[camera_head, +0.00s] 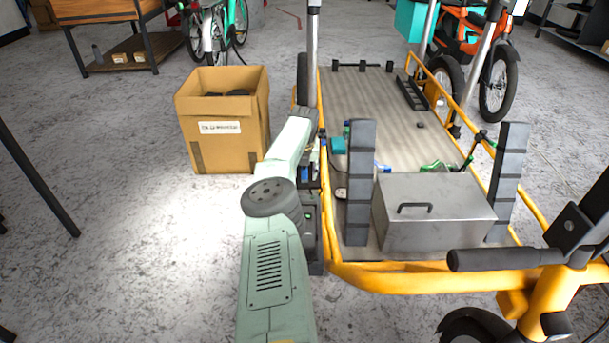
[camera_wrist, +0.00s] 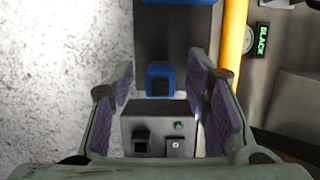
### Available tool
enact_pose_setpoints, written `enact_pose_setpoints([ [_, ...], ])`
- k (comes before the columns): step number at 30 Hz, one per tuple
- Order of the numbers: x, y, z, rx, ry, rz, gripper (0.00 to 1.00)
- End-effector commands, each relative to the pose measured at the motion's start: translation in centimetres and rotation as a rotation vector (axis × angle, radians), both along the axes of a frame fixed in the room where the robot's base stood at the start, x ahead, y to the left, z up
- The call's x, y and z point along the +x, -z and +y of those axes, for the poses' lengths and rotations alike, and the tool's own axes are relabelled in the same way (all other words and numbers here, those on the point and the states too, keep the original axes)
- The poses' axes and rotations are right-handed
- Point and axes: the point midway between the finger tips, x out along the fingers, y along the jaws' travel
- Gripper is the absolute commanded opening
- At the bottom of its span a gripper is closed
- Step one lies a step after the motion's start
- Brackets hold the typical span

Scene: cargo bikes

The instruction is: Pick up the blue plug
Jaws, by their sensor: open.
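The blue plug (camera_wrist: 160,73) shows in the wrist view, standing out against a dark panel, with a dark opening in its face. Just below it is a grey box (camera_wrist: 158,122) with a black switch and a green light. My gripper (camera_wrist: 161,68) is open, with one purple-padded finger on the left of the plug and one on the right. Gaps show on both sides, and nothing is held. I cannot tell how far the fingertips are from the plug in depth. In the head view my arm hides the plug and most of the gripper.
The yellow frame (camera_head: 326,215) of a cargo bike runs close to the right of my arm. A metal box (camera_head: 440,225) sits on its bed between dark uprights. A cardboard box (camera_head: 225,150) stands left of the arm. Another blue part (camera_wrist: 178,2) is at the wrist view's top.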

Motion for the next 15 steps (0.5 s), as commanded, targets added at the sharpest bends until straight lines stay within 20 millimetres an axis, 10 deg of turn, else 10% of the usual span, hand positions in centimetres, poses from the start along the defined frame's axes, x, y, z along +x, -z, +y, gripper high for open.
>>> enact_pose_setpoints([
  [15, 0.01, -0.09, 0.0, 0.0, 0.0, -0.001, 0.19],
])
